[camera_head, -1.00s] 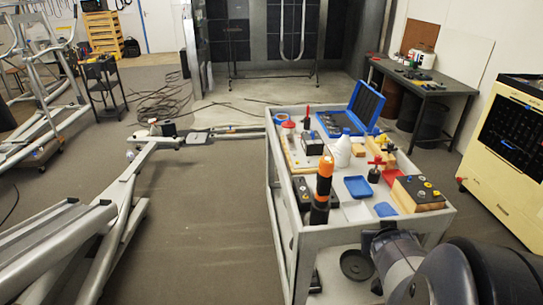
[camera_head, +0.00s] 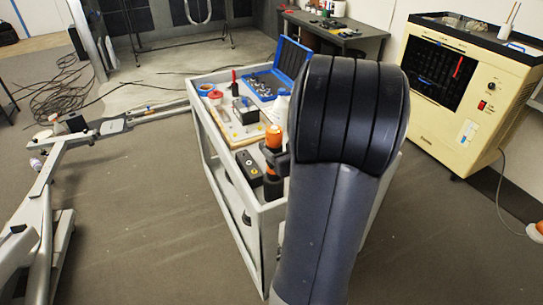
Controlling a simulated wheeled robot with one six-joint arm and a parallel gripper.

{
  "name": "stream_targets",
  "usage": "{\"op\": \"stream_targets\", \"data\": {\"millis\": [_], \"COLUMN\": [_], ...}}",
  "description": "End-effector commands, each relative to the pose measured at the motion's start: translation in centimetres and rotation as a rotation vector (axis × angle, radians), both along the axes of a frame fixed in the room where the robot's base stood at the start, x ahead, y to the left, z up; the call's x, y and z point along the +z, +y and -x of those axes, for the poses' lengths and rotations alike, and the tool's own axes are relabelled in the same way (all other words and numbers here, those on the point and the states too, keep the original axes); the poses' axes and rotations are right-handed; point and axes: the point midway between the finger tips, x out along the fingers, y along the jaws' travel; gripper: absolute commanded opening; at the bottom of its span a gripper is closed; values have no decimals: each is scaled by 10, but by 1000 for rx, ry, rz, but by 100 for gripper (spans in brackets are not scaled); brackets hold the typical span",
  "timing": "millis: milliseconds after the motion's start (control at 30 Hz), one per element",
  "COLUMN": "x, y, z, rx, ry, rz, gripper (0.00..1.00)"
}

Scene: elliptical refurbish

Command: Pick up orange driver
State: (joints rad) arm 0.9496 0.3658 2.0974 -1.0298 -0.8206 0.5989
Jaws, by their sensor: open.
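The orange driver (camera_head: 273,137) stands upright at the near left edge of the grey cart (camera_head: 268,222). It has an orange top, a dark middle, an orange ring and a black base. My arm rises in front of the cart and hides much of its right side. Only a dark part of my gripper (camera_head: 279,160) shows, at the driver's middle, left of my arm. It is open. The far finger and any contact with the driver cannot be made out.
On the cart are a black box (camera_head: 249,168), a wooden tray (camera_head: 226,128) with small parts, a red-lidded tub (camera_head: 215,97) and an open blue case (camera_head: 292,57). A cream cabinet (camera_head: 462,120) stands at the right.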

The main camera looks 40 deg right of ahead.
Motion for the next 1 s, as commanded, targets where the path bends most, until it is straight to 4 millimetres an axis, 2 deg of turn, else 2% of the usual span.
{"op": "stream_targets", "data": {"millis": [167,500,800,1000], "x": [-4,-19,-20,-20], "y": [-2,-9,-10,-10], "z": [-12,-52,-57,-57], "rx": [0,0,-2,-2], "ry": [2,2,1,1], "rz": [0,0,0,0], "gripper": [64,64,64,48]}}
